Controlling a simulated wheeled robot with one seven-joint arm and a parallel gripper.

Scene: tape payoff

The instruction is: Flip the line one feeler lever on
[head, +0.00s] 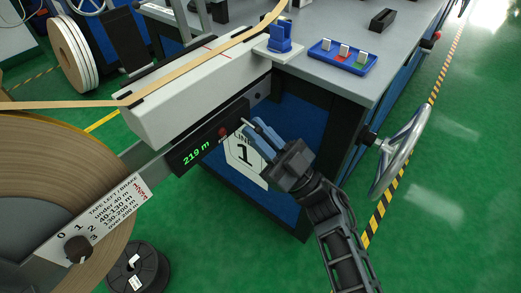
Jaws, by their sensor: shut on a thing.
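The line one feeler lever (244,122) shows as a small pale bar at the right end of the dark panel, on the front of the white housing (180,98). My gripper (256,132) reaches it from the lower right, with its blue fingers shut on the lever's end. The fingers hide part of the lever, so its exact tilt is hard to tell. The panel's display (197,152) reads 219 m in green, with a red button (223,131) beside it. The LINE 1 sign (243,155) is just below the fingers, partly covered by them.
A large tape reel (60,160) fills the left, with a TAPE LEFT / BRAKE plate (98,213) and dark knob (78,249). A blue tray (343,56) and blue block (280,37) sit on the bench. A handwheel (401,150) juts out at right. Green floor lies clear beyond.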

